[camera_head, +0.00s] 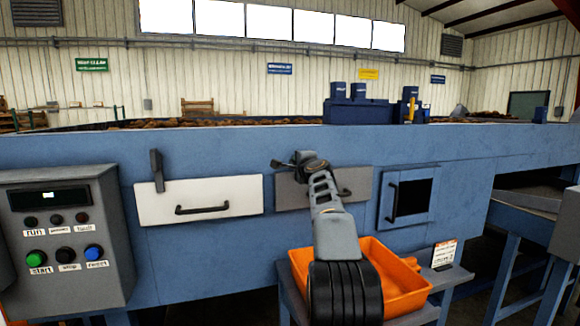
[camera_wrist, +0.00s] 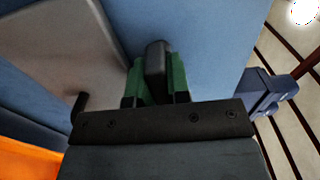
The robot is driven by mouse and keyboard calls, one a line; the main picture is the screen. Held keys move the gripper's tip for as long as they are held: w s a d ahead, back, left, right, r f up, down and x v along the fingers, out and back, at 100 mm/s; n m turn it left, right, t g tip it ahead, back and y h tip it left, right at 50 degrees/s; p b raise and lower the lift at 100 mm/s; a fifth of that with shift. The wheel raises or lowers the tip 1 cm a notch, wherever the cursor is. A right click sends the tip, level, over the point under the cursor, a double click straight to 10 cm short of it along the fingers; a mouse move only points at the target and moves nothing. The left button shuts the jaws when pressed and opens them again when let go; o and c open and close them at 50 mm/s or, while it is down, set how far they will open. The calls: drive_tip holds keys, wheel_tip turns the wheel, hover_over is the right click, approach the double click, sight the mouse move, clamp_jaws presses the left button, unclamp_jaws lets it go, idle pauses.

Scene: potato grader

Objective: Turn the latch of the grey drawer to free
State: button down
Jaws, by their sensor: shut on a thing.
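The grey drawer (camera_head: 356,182) is shut in the front of the blue machine, partly hidden by my arm in the head view. Its grey face (camera_wrist: 62,40) and dark handle (camera_wrist: 80,103) fill the left of the wrist view. The latch (camera_wrist: 156,58) is a dark bar beside the drawer face, between the green fingers of my gripper (camera_wrist: 154,82). My gripper is shut on it. In the head view my gripper (camera_head: 287,162) is at the drawer's upper left corner, and I cannot clearly make out the latch's angle there.
A white drawer (camera_head: 235,190) with its own upright dark latch (camera_head: 157,170) is to the left. A control box (camera_head: 68,262) stands further left. A small dark hatch (camera_head: 408,198) is to the right. An orange tray (camera_head: 410,297) sits below, behind my arm.

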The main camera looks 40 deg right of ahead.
idle(0.5)
drive_tip(key=c, duration=1.1)
unclamp_jaws()
drive_tip(key=b+v, duration=0.6)
drive_tip(key=v, duration=0.7)
drive_tip(key=shift+s+a, duration=0.15)
drive_tip(key=shift+s, duration=0.2)
drive_tip(key=shift+n, duration=0.3)
